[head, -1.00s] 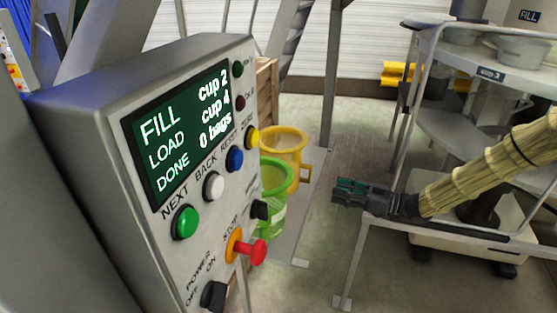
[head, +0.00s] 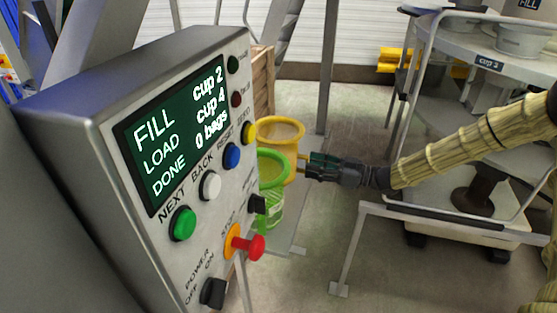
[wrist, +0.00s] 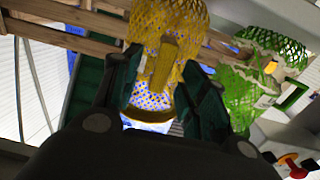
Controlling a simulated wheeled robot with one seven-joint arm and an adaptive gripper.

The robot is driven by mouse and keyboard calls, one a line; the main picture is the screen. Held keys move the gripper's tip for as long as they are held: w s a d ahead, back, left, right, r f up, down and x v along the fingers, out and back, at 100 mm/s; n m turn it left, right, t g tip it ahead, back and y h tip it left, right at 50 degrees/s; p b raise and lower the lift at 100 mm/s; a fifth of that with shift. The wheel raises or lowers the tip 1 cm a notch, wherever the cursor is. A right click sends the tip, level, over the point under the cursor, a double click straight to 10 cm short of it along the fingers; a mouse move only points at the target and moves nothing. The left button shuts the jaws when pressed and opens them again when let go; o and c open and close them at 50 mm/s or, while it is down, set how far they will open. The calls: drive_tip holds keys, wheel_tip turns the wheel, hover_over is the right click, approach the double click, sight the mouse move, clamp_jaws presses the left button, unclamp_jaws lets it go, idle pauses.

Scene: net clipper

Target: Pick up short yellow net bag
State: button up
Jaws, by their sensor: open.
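The yellow net bag (head: 279,137) shows in the head view as a round, open-topped yellow shape behind the panel, with a small handle-like loop on its right side. In the wrist view the yellow netting (wrist: 172,18) is at the top centre, with a yellow strap-like piece (wrist: 163,62) between my fingers. My gripper (head: 309,166) is at the loop on the bag's right side. In the wrist view my gripper (wrist: 166,85) has its dark green fingers apart on either side of the strap. I cannot tell whether either finger touches it.
A green net bag (head: 271,170) stands just in front of the yellow one; it also shows in the wrist view (wrist: 238,92). The control panel (head: 130,80) blocks the left. A metal-framed table (head: 440,215) is at right. Open floor (head: 345,120) lies behind my gripper.

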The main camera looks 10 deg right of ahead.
drive_tip(key=shift+x, duration=1.5)
drive_tip(key=c, duration=0.9)
drive_tip(key=shift+c, duration=0.2)
drive_tip(key=shift+r, duration=0.15)
